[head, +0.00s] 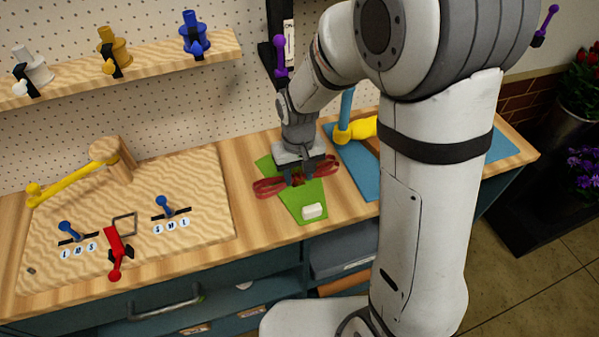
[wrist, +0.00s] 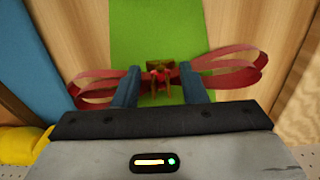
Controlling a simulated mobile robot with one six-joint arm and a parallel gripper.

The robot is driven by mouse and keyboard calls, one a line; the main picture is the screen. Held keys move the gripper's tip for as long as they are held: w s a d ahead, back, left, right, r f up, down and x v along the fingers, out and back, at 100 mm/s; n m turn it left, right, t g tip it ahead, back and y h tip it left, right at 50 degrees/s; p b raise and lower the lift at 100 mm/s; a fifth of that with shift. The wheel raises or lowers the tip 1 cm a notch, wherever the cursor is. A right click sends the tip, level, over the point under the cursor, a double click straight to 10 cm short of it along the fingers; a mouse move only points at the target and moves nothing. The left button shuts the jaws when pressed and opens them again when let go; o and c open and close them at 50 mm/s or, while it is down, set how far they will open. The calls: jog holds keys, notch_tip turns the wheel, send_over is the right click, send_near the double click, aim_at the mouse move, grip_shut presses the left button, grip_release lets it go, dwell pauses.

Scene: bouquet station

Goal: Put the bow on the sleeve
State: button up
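The bow (head: 268,188), with red ribbon loops to both sides, is at my gripper over the green sleeve (head: 290,208). In the wrist view the bow (wrist: 240,62) has a brownish and red middle between my two blue-grey fingers. My gripper (wrist: 158,85) points down, its fingers partly closed around that middle, and looks shut on it. The gripper (head: 297,180) also shows in the head view, low over the sleeve. The sleeve (wrist: 155,30) runs under the bow in the wrist view. Whether the bow touches the sleeve is hidden.
A small white block (head: 313,211) sits on the sleeve's near end. A blue mat (head: 358,180) with a yellow-ended tool lies to the right. On the left, a wooden board (head: 190,235) carries blue and red levers and a mallet (head: 113,158). A pegboard stands behind.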

aim_at(299, 182)
notch_tip(299, 182, up, 12)
jog(key=s+d+r+m+t, duration=0.3)
jog(key=s+d, duration=1)
jog(key=shift+s, duration=0.4)
dwell(0.9)
